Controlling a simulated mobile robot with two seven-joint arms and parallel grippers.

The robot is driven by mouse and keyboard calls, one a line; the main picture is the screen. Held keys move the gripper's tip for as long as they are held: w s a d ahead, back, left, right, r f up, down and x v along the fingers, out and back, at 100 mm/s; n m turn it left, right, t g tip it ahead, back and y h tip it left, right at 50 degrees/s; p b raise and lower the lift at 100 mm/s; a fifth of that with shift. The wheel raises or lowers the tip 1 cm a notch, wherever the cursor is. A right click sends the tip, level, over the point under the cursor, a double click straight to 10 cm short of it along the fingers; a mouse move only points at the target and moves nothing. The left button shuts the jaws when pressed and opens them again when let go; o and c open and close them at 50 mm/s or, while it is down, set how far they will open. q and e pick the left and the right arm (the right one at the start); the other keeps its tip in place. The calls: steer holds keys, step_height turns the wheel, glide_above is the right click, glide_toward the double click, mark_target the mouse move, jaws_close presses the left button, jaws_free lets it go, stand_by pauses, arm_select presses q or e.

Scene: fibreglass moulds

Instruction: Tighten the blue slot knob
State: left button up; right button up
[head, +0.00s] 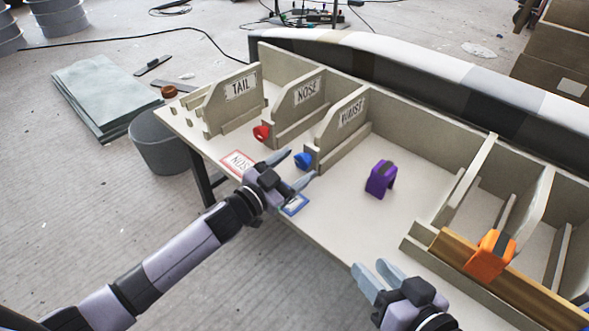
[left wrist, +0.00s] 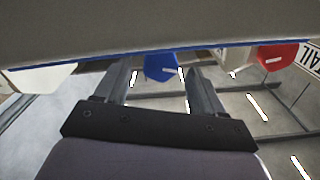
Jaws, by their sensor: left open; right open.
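My left gripper (head: 302,164) is open at this knob, one finger on either side in the picture. In the left wrist view the blue knob (left wrist: 160,67) shows between the two spread fingers (left wrist: 160,85); I cannot tell whether they touch it. My right gripper (head: 376,274) is open and empty over the front edge of the bench, right of the left one.
A red knob (head: 262,132) is on the "NOSE" divider to the left. A purple clamp (head: 381,179) stands on the bench (head: 335,215). An orange clamp (head: 490,255) sits on a wooden strip at the right. A grey bin (head: 160,143) stands on the floor. The bench's middle is mostly clear.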

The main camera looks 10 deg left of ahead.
arm_select(q)
steer(key=shift+w+d, duration=0.15)
steer(key=shift+w, duration=0.05)
arm_select(e)
steer(key=shift+a+r, duration=0.1)
steer(key=shift+a, duration=0.1)
arm_select(q)
steer(key=c, duration=1.1)
steer(key=shift+o, duration=0.2)
arm_select(e)
steer(key=shift+f, duration=0.2)
arm_select(q)
steer(key=shift+m, duration=0.3)
arm_select(e)
steer(key=shift+d, duration=0.15)
arm_select(q)
steer(key=shift+m+p, duration=0.4)
steer(key=shift+m, duration=0.5)
steer(key=shift+s+m, duration=0.1)
steer(key=shift+m, duration=2.1)
arm_select(e)
steer(key=shift+s+d+r+h, duration=0.1)
steer(key=shift+s+d+h, duration=0.05)
steer(key=shift+d+h, duration=0.3)
